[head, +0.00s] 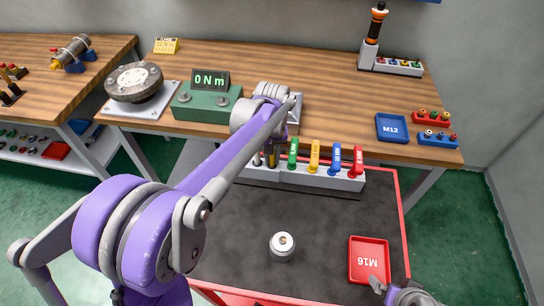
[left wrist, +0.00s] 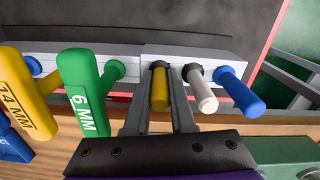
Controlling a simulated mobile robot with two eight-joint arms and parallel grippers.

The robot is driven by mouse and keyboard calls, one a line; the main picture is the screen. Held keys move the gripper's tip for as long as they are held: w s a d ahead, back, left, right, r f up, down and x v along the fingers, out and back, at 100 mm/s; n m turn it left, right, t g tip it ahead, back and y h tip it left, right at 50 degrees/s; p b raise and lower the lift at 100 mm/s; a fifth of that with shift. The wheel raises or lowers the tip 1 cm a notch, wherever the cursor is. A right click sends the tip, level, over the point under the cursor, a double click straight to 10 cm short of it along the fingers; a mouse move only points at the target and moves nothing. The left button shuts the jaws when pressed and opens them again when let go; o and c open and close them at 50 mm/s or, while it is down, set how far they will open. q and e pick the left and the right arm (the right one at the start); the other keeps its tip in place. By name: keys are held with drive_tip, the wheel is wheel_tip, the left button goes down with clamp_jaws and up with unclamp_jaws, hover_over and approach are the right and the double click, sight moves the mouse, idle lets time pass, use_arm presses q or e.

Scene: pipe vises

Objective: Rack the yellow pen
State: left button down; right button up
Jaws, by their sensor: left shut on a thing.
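The yellow pen (left wrist: 160,92) is between the two fingers of my left gripper (left wrist: 160,76) in the left wrist view. The gripper is shut on it. The pen's far end meets the grey rack (left wrist: 192,55), at a dark opening; how deep it sits I cannot tell. A white pen (left wrist: 202,92) and a blue pen (left wrist: 238,92) stand in the rack beside it.
Green (left wrist: 84,92) and yellow (left wrist: 26,95) T-handled tools stand in the same rack, close to my left gripper. A red M16 tray (head: 369,260) and a round metal piece (head: 282,246) lie on the dark cart top. A torque display (head: 208,97) is on the bench.

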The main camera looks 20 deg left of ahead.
use_arm(q)
drive_tip(key=shift+f, duration=0.1)
drive_tip(key=c, duration=0.7)
unclamp_jaws()
wheel_tip(320, 180, up, 11)
drive_tip(key=shift+f+p, duration=0.1)
drive_tip(key=shift+p, duration=0.3)
use_arm(e)
drive_tip(key=shift+w+r, duration=0.1)
drive_tip(key=shift+r, duration=0.35)
use_arm(q)
drive_tip(key=s+d+f+m+t, duration=0.1)
drive_tip(key=s+f, duration=0.2)
drive_tip(key=s, duration=0.4)
drive_tip(key=s+d+f+m+t+p, duration=0.1)
drive_tip(key=s+f+m+t, duration=0.1)
drive_tip(key=s, duration=0.4)
drive_tip(key=s+d+f+m+t+p, duration=0.1)
drive_tip(key=s+d+f+t, duration=0.1)
drive_tip(key=s, duration=0.5)
drive_tip(key=shift+s+f+m, duration=0.35)
drive_tip(key=shift+f+m, duration=0.05)
drive_tip(key=shift+f, duration=0.4)
use_arm(e)
drive_tip(key=r, duration=0.3)
drive_tip(key=shift+w, duration=0.4)
